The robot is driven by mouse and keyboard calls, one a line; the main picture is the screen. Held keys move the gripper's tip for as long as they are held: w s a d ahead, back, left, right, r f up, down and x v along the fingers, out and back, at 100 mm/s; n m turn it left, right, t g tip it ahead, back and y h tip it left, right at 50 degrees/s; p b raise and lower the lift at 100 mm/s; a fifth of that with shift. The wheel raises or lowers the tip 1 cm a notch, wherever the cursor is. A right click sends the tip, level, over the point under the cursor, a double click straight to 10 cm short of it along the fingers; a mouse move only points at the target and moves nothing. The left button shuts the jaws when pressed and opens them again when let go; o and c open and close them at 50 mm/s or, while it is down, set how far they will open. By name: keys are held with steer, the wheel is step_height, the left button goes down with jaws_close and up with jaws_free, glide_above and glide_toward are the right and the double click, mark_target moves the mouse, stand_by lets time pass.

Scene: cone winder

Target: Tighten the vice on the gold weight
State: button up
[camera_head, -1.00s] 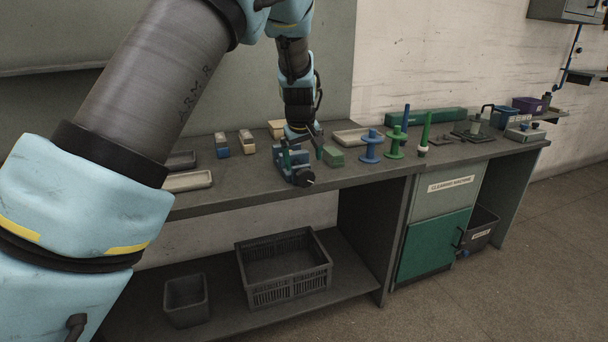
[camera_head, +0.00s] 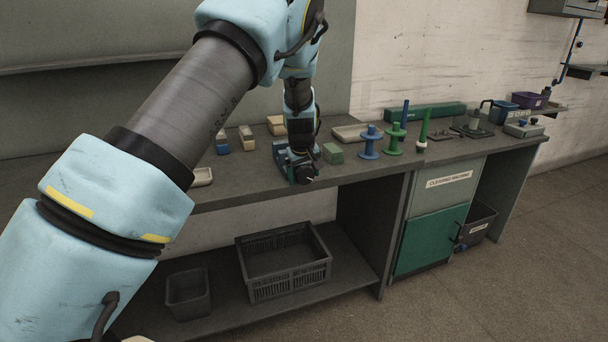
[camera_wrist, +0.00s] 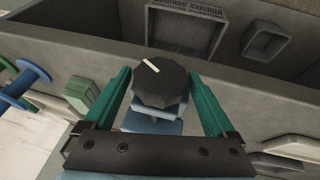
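The vice (camera_head: 281,154) is a blue-grey block at the bench's front edge. Its black faceted knob (camera_wrist: 160,86), with a white mark on top, faces out over the edge; it also shows in the head view (camera_head: 304,176). My gripper (camera_wrist: 159,75) has its two green fingers on either side of the knob, with a narrow gap visible on each side. It is open and holds nothing. A blue part of the vice (camera_wrist: 152,121) shows behind the knob. I cannot make out the gold weight in either view; my arm and the knob cover much of the vice.
A green block (camera_head: 333,153) sits right of the vice, with blue (camera_head: 370,142) and green (camera_head: 394,139) spools beyond. Several two-tone blocks (camera_head: 246,138) stand to the left. A dark crate (camera_head: 290,285) and bin (camera_head: 188,294) are on the shelf below.

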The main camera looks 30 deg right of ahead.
steer(key=c, duration=1.1)
steer(key=y+p, duration=0.1)
steer(key=p, duration=0.1)
steer(key=shift+d+r+p, duration=0.1)
steer(key=shift+r+p, duration=0.2)
steer(key=shift+p, duration=0.05)
steer(key=shift+f+y+p, duration=0.25)
steer(key=shift+y+p, duration=0.2)
steer(key=shift+y, duration=0.25)
steer(key=o, duration=1.3)
steer(key=shift+r, duration=0.1)
steer(key=shift+b+v, duration=1.7)
steer(key=shift+v, duration=3.6)
